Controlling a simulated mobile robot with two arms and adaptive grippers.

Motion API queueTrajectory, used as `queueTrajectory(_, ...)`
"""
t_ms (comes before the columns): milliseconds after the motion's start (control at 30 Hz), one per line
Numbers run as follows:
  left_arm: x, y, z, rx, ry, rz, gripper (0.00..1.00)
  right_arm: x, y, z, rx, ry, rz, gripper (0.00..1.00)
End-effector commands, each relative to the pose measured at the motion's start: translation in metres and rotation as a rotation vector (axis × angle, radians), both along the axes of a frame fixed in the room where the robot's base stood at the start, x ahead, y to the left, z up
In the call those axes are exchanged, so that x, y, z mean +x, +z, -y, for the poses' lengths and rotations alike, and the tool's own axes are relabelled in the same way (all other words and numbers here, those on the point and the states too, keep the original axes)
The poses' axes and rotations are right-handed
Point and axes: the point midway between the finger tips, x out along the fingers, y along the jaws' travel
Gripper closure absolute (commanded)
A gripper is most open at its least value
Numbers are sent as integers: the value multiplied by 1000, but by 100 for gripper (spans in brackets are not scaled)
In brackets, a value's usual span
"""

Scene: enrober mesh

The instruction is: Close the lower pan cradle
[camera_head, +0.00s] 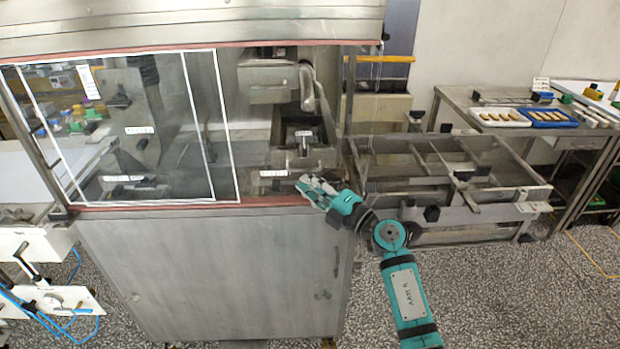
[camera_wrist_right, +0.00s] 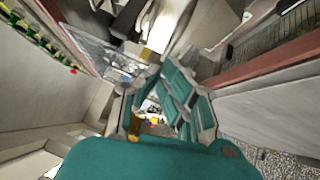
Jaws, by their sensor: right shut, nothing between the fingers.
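The steel enrober cabinet (camera_head: 215,270) stands at the left and centre in the head view, with a window opening above its front panel. Inside, a metal cradle-like part with a dark recess (camera_head: 318,158) sits low at the right end of the opening; I take it for the lower pan cradle. A small white label (camera_head: 273,173) is on its left. My right gripper (camera_head: 308,184) is shut and empty at the red sill, just below and in front of this part. I cannot tell whether they touch. The wrist view shows the gripper's teal-padded fingers close up. My left gripper is not in view.
A white-framed clear panel (camera_head: 226,130) covers the left of the opening. A steel frame table (camera_head: 480,215) stands right of the cabinet. Behind it are trays of pieces, including a blue tray (camera_head: 570,124). Speckled floor (camera_head: 500,300) is free at the front right.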

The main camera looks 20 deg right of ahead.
Motion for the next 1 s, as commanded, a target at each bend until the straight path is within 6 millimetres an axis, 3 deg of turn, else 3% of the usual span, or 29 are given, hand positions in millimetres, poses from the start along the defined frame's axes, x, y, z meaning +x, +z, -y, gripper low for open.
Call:
queueTrajectory(500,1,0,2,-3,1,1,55,11,2,4,1,0,0,100)
queueTrajectory(800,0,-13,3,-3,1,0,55,52,2,16,0,-1,4,100)
queueTrajectory(1000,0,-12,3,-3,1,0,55,54,2,17,2,-2,1,100)
